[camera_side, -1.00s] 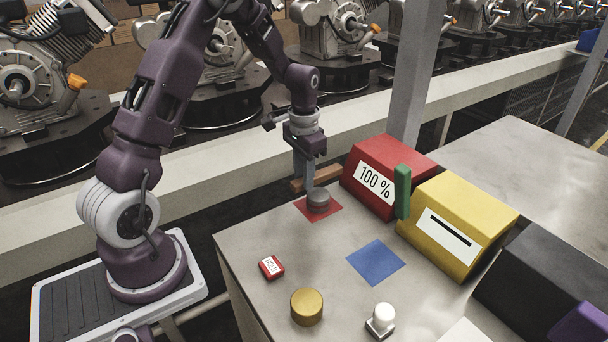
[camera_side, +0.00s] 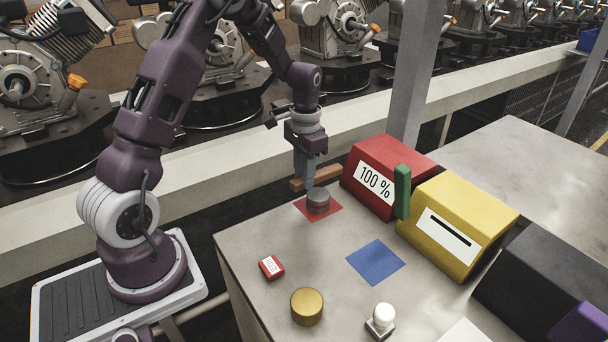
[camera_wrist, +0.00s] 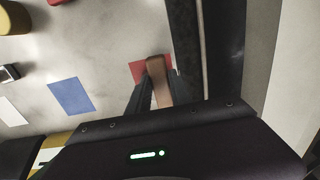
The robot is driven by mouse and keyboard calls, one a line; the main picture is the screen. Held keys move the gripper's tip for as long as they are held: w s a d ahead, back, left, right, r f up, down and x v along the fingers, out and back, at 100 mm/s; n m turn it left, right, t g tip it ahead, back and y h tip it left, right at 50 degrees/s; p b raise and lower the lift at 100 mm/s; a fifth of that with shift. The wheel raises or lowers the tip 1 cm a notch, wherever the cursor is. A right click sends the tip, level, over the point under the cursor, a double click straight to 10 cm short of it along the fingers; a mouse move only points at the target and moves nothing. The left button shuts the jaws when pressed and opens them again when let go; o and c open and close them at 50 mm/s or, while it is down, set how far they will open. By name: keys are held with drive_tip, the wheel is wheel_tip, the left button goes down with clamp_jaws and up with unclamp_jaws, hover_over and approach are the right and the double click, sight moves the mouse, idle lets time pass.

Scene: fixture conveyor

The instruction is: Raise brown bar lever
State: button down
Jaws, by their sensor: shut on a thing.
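The brown bar lever (camera_side: 326,178) sticks out from the left side of the red box (camera_side: 385,176) in the side view. It looks roughly level. My gripper (camera_side: 305,182) points down at the lever's outer end, and its fingers are shut on the bar. In the wrist view the brown bar (camera_wrist: 158,80) lies between the two dark fingers (camera_wrist: 154,95). The fingers hide part of the bar.
A grey cylinder (camera_side: 318,201) stands on a red square (camera_side: 334,213) just in front of my gripper. A green lever (camera_side: 402,190) is on the right of the red box, beside a yellow box (camera_side: 458,222). A blue square (camera_side: 376,262) and a gold cylinder (camera_side: 307,306) are nearer.

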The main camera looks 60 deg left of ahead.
drive_tip(key=shift+w+r+g, duration=0.25)
drive_tip(key=shift+r+g, duration=0.3)
drive_tip(key=shift+w+r+g, duration=0.25)
drive_tip(key=shift+r+g, duration=0.3)
drive_tip(key=shift+w+r+g, duration=0.45)
drive_tip(key=shift+r+g, duration=0.3)
drive_tip(key=shift+g, duration=0.15)
drive_tip(key=shift+w+r+g, duration=0.4)
drive_tip(key=shift+r+g, duration=0.35)
drive_tip(key=shift+g, duration=0.15)
drive_tip(key=c, duration=1.2)
unclamp_jaws()
drive_tip(key=shift+o, duration=0.2)
